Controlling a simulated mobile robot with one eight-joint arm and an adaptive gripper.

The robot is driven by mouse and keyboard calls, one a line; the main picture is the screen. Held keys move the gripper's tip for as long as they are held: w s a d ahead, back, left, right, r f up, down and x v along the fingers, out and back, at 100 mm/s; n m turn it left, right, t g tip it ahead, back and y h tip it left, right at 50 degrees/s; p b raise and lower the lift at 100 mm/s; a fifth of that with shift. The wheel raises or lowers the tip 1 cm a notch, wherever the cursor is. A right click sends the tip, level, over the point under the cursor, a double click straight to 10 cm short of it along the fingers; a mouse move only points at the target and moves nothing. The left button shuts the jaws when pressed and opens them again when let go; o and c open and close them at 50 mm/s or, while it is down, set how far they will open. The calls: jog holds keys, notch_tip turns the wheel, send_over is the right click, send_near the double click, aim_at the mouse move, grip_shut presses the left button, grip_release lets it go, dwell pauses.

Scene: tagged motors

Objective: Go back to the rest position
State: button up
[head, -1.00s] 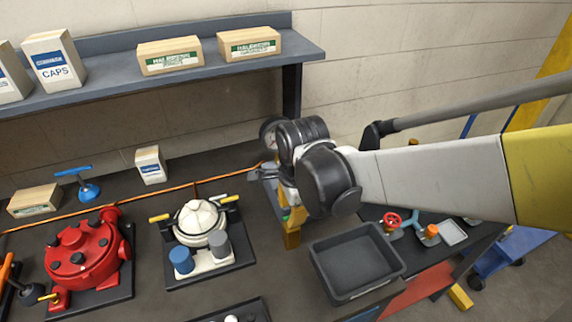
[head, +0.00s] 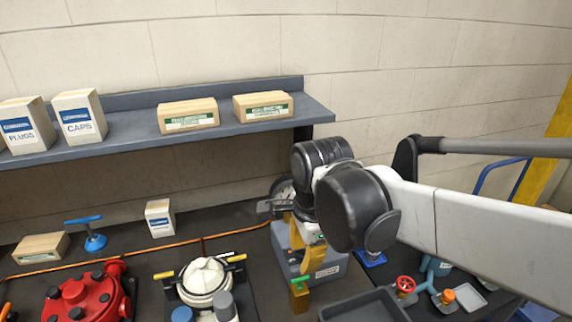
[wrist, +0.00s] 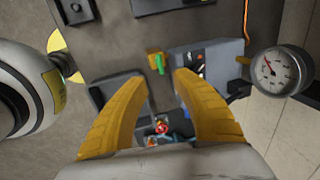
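My gripper (wrist: 163,95) shows in the wrist view with its two yellow fingers spread wide apart and nothing between them. In the head view my gripper (head: 297,258) hangs pointing down, partly hidden behind my dark wrist joints, above the right part of the bench. Below it stands a grey box-shaped unit (head: 325,271) with a gauge, which also shows in the wrist view (wrist: 207,62). The gauge (wrist: 275,71) has a white dial.
A red motor (head: 82,300) and a white-topped motor (head: 204,276) stand on the bench at left. A grey tray (head: 365,306) lies at right beside valve parts (head: 405,284). A shelf (head: 130,146) behind carries several boxes.

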jog(key=s+d+f+n+t+b, duration=0.2)
jog(key=s+d+n, duration=0.2)
jog(key=d+n, duration=0.2)
jog(key=s+d+f+n+t+b, duration=0.2)
jog(key=s+d+n, duration=0.2)
jog(key=d+n, duration=0.3)
jog(key=shift+s+d+n+t+h, duration=0.2)
jog(key=shift+n+t+h, duration=0.15)
jog(key=shift+n, duration=0.55)
